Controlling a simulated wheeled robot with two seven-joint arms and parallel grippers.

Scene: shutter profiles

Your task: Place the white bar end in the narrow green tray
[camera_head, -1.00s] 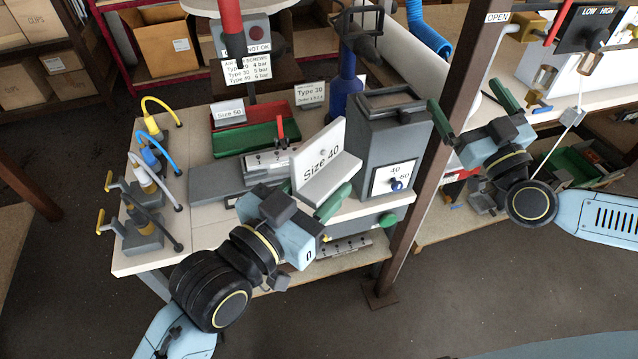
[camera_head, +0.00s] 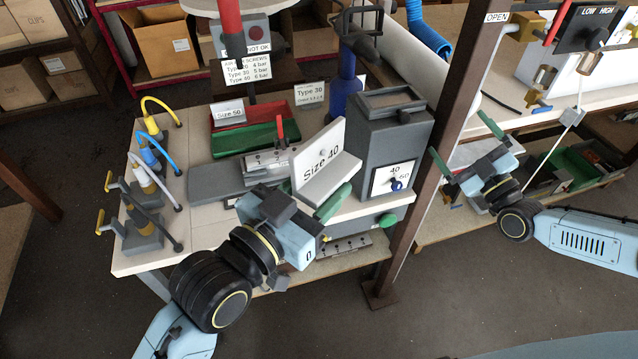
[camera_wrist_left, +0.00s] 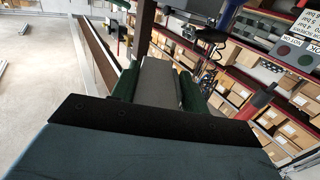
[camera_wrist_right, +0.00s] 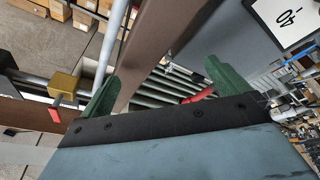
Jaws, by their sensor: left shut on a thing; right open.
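My left gripper (camera_head: 308,192) is shut on a white L-shaped piece marked "Size 40" (camera_head: 322,160), which appears to be the white bar end. It is held tilted above the front of the table. In the left wrist view it shows as a shaded grey slab (camera_wrist_left: 158,84) between the green fingers. The narrow green tray (camera_head: 262,138) lies behind and left of it, in front of a red tray (camera_head: 218,124). Part of the green tray's inside is hidden. My right gripper (camera_head: 461,138) is open and empty; in the right wrist view a brown post (camera_wrist_right: 152,52) shows between its fingers (camera_wrist_right: 162,86).
A grey machine with a dial (camera_head: 392,140) stands right of the held piece. A brown post (camera_head: 430,130) rises between the two tables. Several cabled plugs (camera_head: 152,130) line the table's left edge. A red-handled clamp (camera_head: 280,130) stands by the green tray.

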